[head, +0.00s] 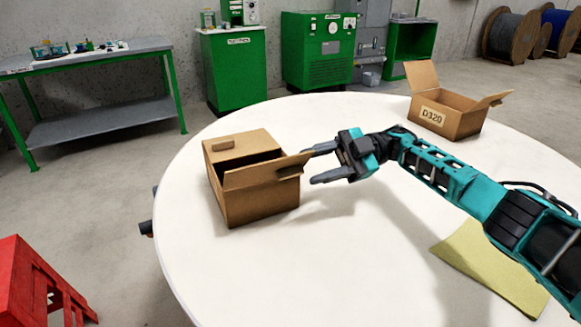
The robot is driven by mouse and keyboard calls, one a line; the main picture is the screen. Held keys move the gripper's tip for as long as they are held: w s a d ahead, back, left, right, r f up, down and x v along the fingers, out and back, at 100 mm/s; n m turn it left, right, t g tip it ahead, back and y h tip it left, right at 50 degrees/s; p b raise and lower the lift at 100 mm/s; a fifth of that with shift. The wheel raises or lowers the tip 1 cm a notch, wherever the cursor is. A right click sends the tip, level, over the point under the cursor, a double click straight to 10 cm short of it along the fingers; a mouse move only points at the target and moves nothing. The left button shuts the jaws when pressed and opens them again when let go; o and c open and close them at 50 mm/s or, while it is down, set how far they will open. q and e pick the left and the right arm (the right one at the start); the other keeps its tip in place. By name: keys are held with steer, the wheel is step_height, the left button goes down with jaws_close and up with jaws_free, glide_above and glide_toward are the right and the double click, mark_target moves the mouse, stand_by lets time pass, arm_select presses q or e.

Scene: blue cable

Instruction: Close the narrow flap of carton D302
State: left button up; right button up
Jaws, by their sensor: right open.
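A brown carton (262,205) stands on the left part of the round white table, with no readable label on the sides I see. Its far top side (235,143) looks covered, and a dark gap shows behind the near long flap (262,171), which stands up at a slant. A small flap (292,163) at its right end sticks out toward my right gripper (310,167). My right gripper is open, its fingers pointing left at that end. Whether a fingertip touches the flap I cannot tell. My left gripper is not in view.
Another open carton (459,123) labelled D320 stands at the table's back right, flaps up. A yellow-green sheet (490,275) lies under my right arm. The white table (290,275) is bare at the front. A red stand (35,285) is on the floor at left.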

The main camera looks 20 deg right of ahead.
mark_target(303, 169)
steer(key=a, duration=0.6)
steer(key=shift+s, duration=0.35)
steer(key=shift+c, duration=0.3)
jaws_close()
